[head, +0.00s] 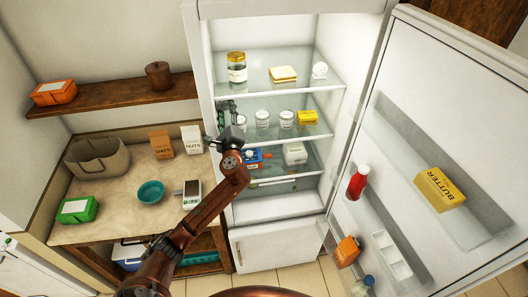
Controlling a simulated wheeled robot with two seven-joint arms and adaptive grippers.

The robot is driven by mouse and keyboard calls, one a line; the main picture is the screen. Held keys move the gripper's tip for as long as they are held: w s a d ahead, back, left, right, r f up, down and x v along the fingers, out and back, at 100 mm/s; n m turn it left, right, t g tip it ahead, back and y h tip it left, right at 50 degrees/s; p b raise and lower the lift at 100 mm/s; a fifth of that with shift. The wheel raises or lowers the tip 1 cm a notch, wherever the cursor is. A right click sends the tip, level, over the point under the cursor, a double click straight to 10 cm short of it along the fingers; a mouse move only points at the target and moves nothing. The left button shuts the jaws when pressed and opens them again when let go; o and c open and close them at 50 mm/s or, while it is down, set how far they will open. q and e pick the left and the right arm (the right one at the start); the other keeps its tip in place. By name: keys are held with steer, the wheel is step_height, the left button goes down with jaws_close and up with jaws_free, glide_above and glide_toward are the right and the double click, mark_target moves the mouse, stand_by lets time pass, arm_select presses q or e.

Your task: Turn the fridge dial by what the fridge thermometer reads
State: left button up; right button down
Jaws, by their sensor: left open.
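The fridge (202,75) stands open, its door (385,150) swung out to the right. My left arm reaches up into the fridge from the lower left. My left gripper (228,108) is open and empty near the left inner wall, at about the height of the second shelf. A small white round thing (320,70) stands on the top shelf at the right; it may be the thermometer, but no reading can be made out. I cannot pick out the dial; the gripper covers part of the left wall. My right gripper is out of view.
Shelves hold a jar (236,68), a yellow block (283,74), several white cups (262,119), a yellow pack (308,117), a blue-red item (257,157) and a white tub (295,153).

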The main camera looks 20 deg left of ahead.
arm_select(q)
steer(key=n+b, duration=0.5)
steer(key=n+g+y+b, duration=0.1)
steer(key=n+b, duration=0.4)
steer(key=shift+w+d+f+g, duration=0.15)
steer(key=shift+d+f+g, duration=0.05)
steer(key=shift+g, duration=0.1)
steer(key=n+g+b, duration=0.1)
steer(key=n+b, duration=0.7)
steer(key=b, duration=0.1)
steer(key=shift+r+n, duration=0.1)
steer(key=shift+n, duration=0.2)
steer(key=v, duration=0.8)
steer(key=w+d+f+m+h+b, duration=0.1)
steer(key=w+d+f+m+h, duration=0.1)
steer(key=f, duration=0.9)
steer(key=w+d+f+m+t+h+b, duration=0.1)
steer(key=w+d+f+m+h, duration=0.2)
steer(key=w+d+f+h, duration=0.2)
steer(key=w+d+f+m+h+b, duration=0.1)
steer(key=w+d+f+m+h, duration=0.2)
steer(key=f, duration=1.4)
steer(key=shift+w+d, duration=1.45)
steer(key=shift+d, duration=1)
steer(key=shift+f, duration=0.15)
